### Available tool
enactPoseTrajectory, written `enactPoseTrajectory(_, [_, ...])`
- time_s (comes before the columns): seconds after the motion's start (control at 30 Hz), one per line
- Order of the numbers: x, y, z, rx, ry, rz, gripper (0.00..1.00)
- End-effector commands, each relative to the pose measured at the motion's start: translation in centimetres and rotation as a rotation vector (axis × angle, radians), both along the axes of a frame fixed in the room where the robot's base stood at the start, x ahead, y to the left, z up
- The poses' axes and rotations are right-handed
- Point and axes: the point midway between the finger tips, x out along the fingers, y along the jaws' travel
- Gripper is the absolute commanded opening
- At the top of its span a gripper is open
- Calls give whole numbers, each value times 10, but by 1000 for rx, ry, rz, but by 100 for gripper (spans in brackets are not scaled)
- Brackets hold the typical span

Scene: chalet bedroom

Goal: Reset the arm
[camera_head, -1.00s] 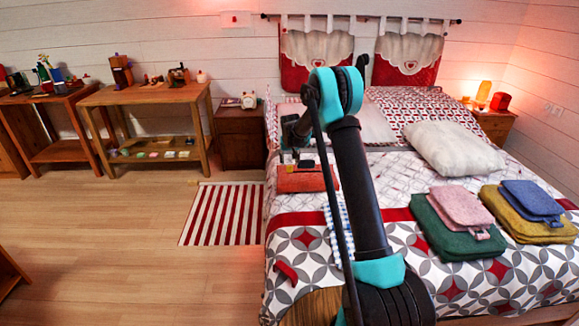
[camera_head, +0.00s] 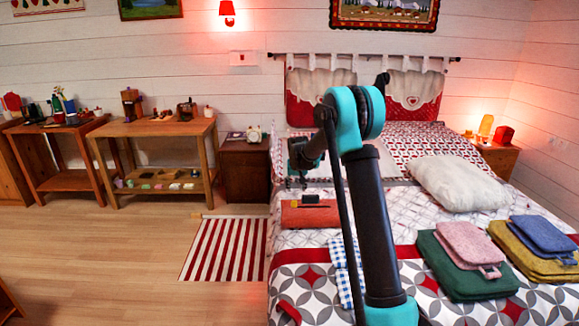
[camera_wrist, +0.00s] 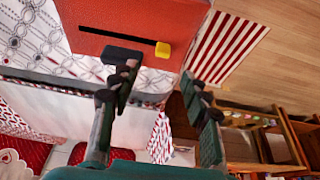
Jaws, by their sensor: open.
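My arm reaches up over the bed and bends at a teal elbow in the head view. My gripper (camera_wrist: 160,80) shows in the wrist view with its two dark fingers apart and nothing between them. In the head view the arm's far end is small and dark, left of the elbow, and its fingers are hard to make out. An orange folded cloth (camera_head: 297,215) lies on the bed (camera_head: 400,262). The cloth (camera_wrist: 150,18) also shows in the wrist view, beyond the fingers, with a thin black stick and a yellow block (camera_wrist: 162,49) on it. I cannot see the fingers touching anything.
A green cloth (camera_head: 450,283) with a pink cloth (camera_head: 468,240) on it, a blue cloth (camera_head: 541,232) on a yellow one, and a white pillow (camera_head: 455,183) lie on the bed. A nightstand (camera_head: 245,170) and wooden tables stand left. The floor by the striped rug (camera_head: 225,249) is clear.

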Motion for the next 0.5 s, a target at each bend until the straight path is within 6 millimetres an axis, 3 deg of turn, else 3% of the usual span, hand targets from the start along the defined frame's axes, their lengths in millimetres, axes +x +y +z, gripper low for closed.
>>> enactPoseTrajectory(0.3, [-112,-51,46,-1,7,-4,47])
enactPoseTrajectory(0.5, [-195,-79,60,1,11,-4,47])
